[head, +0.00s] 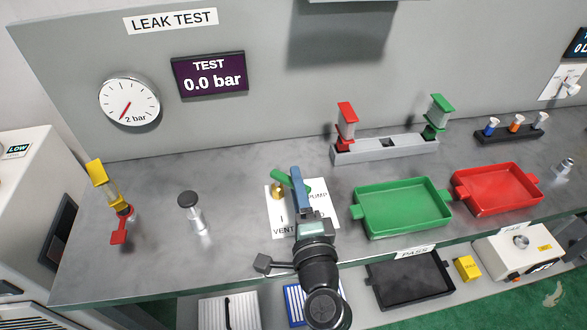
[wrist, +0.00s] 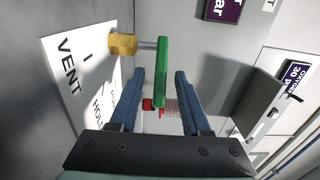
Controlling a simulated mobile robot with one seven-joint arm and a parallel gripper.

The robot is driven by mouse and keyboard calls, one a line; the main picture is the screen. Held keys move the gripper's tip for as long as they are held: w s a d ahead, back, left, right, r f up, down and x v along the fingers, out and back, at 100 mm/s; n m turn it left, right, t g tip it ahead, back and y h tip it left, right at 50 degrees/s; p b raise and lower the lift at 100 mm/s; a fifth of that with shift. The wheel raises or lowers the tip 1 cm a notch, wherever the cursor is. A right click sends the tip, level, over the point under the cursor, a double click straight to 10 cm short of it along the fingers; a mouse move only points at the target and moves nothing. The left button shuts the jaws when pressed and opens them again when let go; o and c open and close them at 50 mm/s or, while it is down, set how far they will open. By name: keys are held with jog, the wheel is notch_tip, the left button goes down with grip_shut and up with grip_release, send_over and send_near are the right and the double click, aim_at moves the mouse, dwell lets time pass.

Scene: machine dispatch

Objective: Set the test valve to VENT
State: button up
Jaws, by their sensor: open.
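The test valve has a brass body (wrist: 122,45) and a green lever (wrist: 162,68). It stands on a white label plate (head: 283,222) reading PUMP, HOLD and VENT. In the head view the brass body (head: 277,191) and the green lever (head: 282,176) are partly hidden by my gripper (head: 298,178). In the wrist view my gripper (wrist: 159,74) is open, with the lever between its two blue fingers and a gap on each side. Which label the lever points to is not clear.
A black-capped plunger (head: 190,200) and a yellow-and-red fixture (head: 115,205) stand to the left. A green tray (head: 402,230) and a red tray (head: 497,208) lie to the right. A grey rack (head: 385,148) stands behind. The gauge display (head: 210,75) reads 0.0 bar.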

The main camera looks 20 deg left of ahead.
jog(key=shift+x, duration=1.9)
grip_shut()
